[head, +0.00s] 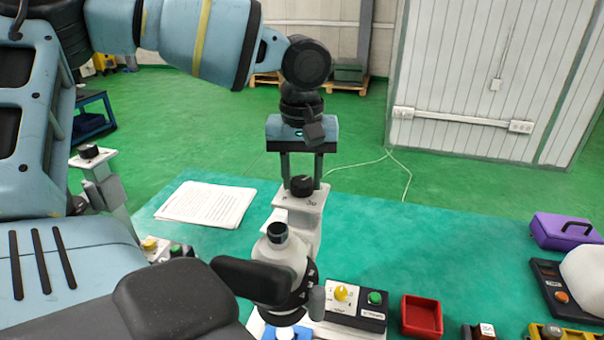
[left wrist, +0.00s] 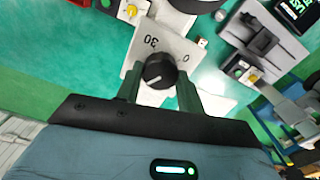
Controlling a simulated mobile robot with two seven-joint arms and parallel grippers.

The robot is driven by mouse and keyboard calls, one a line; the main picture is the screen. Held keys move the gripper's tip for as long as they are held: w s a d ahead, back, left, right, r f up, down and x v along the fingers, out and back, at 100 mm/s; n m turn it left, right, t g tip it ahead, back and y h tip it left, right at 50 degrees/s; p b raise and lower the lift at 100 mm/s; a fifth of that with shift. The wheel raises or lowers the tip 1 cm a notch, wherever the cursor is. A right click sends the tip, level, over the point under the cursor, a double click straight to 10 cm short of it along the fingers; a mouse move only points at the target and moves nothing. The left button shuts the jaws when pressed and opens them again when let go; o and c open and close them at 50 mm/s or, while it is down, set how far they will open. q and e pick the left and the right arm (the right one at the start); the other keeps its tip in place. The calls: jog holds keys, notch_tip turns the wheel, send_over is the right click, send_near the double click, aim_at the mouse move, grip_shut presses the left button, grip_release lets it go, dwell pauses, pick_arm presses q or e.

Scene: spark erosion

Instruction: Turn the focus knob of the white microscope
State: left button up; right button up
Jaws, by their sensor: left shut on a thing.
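The white microscope (head: 311,215) stands on the green table, with dark eyepieces and its lower part partly covered by black shapes in front. Its black focus knob (head: 302,186) is on top of the white column. In the left wrist view the knob (left wrist: 159,71) has a white pointer line and sits on a white plate marked 30 and 0. My left gripper (head: 302,165) comes down from above. Its two fingers stand on either side of the knob, shut on it.
Papers (head: 207,204) lie left of the microscope. A control box with a yellow knob and green button (head: 357,303), a red tray (head: 421,316) and a purple case (head: 565,231) are to the right. The table's middle right is clear.

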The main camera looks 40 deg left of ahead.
aim_at(302, 180)
pick_arm(q)
jog(key=o, duration=1)
jog(key=shift+r, duration=3.9)
